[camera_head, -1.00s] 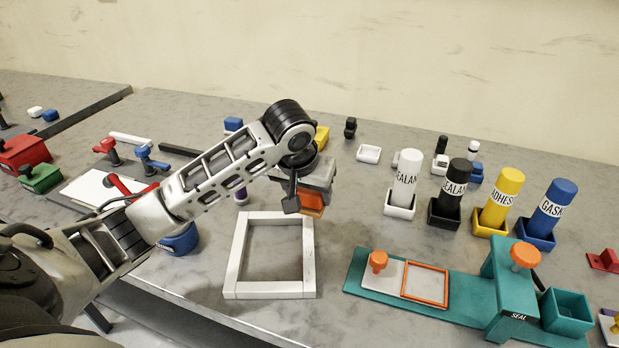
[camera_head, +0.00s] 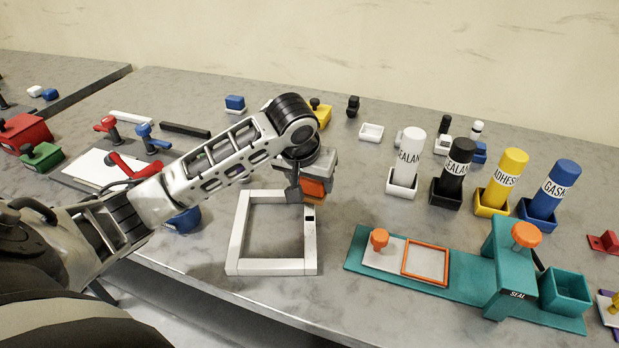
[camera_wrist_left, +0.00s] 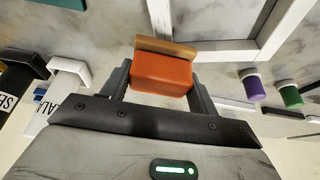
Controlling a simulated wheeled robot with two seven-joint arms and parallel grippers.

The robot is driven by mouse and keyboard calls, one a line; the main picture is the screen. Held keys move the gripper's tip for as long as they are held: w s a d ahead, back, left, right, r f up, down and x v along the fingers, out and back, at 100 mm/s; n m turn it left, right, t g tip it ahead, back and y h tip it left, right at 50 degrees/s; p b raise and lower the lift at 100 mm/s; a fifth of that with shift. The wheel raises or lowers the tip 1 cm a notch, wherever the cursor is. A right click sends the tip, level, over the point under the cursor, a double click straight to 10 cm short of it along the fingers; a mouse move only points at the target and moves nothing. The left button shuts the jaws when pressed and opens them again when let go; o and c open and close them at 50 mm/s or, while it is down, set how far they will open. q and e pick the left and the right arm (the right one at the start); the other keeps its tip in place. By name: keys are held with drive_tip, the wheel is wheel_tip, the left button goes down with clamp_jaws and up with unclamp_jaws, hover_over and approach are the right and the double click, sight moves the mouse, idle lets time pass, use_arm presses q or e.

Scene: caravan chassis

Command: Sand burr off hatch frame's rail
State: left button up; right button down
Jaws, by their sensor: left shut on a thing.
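The white square hatch frame (camera_head: 271,267) lies flat on the grey bench in front of me. A small dark patch (camera_head: 309,214) shows on its right rail near the far corner; I cannot tell whether it is a burr or a shadow. My left gripper (camera_head: 314,180) is shut on an orange block with a tan face (camera_head: 313,190), at the far right corner of the frame. In the left wrist view the orange block (camera_wrist_left: 162,73) sits between the fingers, with the frame's white rail (camera_wrist_left: 225,50) beside it. I cannot tell whether they touch. My right gripper is not in view.
A teal fixture (camera_head: 470,283) with orange knobs stands to the right. Labelled tubes (camera_head: 504,175) stand in holders behind it. Red (camera_head: 22,133) and green (camera_head: 40,158) blocks and small clamps lie at the left. Bench is bare inside the frame and between it and the fixture.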

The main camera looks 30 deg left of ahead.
use_arm(q)
drive_tip(key=shift+f, duration=0.95)
drive_tip(key=shift+s+d+r, duration=0.1)
drive_tip(key=shift+s+d, duration=0.45)
drive_tip(key=shift+s, duration=0.25)
drive_tip(key=shift+s+d, duration=0.5)
drive_tip(key=shift+s, duration=0.25)
drive_tip(key=shift+s+d+f, duration=0.1)
drive_tip(key=shift+s+d, duration=0.65)
drive_tip(key=shift+s, duration=0.35)
drive_tip(key=shift+s+d+f, duration=0.1)
drive_tip(key=shift+s+d, duration=0.65)
drive_tip(key=shift+s, duration=0.3)
drive_tip(key=shift+s+d, duration=0.6)
drive_tip(key=shift+s, duration=0.25)
drive_tip(key=shift+s+d, duration=0.65)
drive_tip(key=shift+s, duration=0.25)
drive_tip(key=shift+s+d, duration=0.6)
drive_tip(key=shift+s, duration=0.25)
drive_tip(key=shift+w+a+r, duration=0.1)
drive_tip(key=shift+w+a, duration=1.4)
drive_tip(key=shift+w, duration=0.6)
drive_tip(key=shift+w+a+f, duration=0.1)
drive_tip(key=shift+w+a, duration=1.35)
drive_tip(key=shift+w, duration=0.65)
drive_tip(key=shift+w+a+r, duration=0.1)
drive_tip(key=shift+w+a, duration=1.4)
drive_tip(key=shift+w, duration=0.6)
